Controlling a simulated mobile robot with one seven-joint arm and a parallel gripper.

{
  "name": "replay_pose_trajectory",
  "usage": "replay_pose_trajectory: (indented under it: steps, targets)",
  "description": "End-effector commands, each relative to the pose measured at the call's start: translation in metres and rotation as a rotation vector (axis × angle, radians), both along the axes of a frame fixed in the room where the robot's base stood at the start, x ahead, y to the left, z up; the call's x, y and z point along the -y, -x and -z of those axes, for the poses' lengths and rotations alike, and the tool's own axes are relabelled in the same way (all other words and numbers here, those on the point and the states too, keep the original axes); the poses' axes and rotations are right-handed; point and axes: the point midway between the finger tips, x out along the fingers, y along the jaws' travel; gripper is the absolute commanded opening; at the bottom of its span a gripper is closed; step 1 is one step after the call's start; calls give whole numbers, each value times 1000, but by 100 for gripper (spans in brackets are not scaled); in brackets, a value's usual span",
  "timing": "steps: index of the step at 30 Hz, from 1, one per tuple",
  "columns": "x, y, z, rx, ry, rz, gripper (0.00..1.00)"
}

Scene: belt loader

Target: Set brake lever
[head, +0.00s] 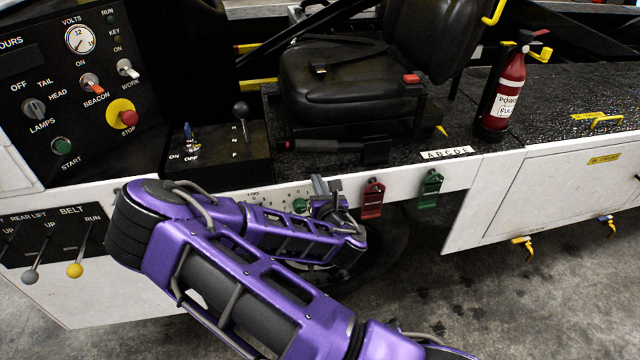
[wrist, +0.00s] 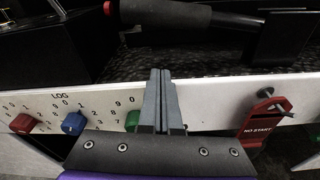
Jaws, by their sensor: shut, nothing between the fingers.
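The brake lever (head: 318,146) lies nearly flat along the black deck in front of the seat. It has a dark grip with a red button at its left end and a black mount (head: 376,151) at its right. In the wrist view the lever's grip (wrist: 168,14) runs across the top, with the red button at upper left. My gripper (head: 320,184) is shut and empty, just below the lever at the white side panel. In the wrist view my closed fingertips (wrist: 160,75) point up toward the grip, apart from it as far as I can tell.
A log panel with coloured knobs (wrist: 73,122) sits beside my fingers. Red (head: 372,199) and green (head: 430,189) tags hang on the panel to the right. The seat (head: 350,80) stands behind the lever. A switch console (head: 215,150) is to the left, a fire extinguisher (head: 503,95) to the right.

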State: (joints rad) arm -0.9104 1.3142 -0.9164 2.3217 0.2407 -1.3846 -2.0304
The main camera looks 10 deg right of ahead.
Motion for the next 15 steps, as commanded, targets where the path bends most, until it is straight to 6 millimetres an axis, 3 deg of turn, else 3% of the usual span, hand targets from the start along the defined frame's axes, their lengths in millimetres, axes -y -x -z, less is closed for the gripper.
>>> replay_pose_trajectory:
  steps: [8,15]
  targets:
    - [-1,-61,8,4,-2,1,0]
    - [4,-55,-24,3,-1,2,0]
